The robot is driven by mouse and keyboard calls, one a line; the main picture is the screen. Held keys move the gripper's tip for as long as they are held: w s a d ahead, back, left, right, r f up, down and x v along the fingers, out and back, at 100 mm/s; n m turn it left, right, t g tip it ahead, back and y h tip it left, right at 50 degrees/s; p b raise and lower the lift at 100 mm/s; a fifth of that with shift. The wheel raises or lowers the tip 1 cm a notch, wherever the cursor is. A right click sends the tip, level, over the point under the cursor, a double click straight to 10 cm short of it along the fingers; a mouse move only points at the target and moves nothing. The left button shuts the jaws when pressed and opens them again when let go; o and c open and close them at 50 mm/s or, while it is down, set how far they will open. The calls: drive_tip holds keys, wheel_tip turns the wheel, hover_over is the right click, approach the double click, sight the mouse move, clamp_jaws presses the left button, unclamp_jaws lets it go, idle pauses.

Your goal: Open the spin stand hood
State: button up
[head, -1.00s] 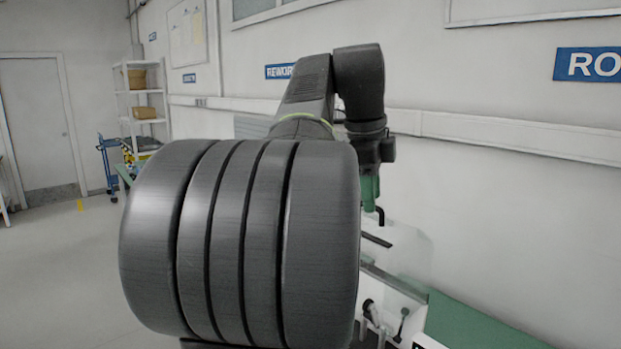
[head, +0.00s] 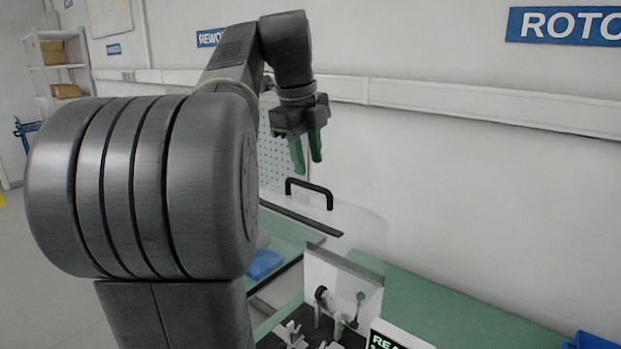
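The spin stand hood (head: 360,226) is a clear panel with a dark strip along its near left edge and a black bar handle (head: 309,187) on top. It stands over the white spin stand housing (head: 345,278); its exact pose is hard to tell because it is transparent. My gripper (head: 308,165) hangs above the handle, its two green fingers pointing down. The fingers are apart with nothing between them. The gripper is clear of the handle in the picture. My large dark arm joint hides the left part of the bench.
A green bench (head: 450,305) runs along the wall. A pegboard (head: 272,155) is behind my arm.

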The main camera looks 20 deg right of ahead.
sight(312, 185)
drive_tip(key=x, duration=0.4)
drive_tip(key=shift+f, duration=0.4)
clamp_jaws()
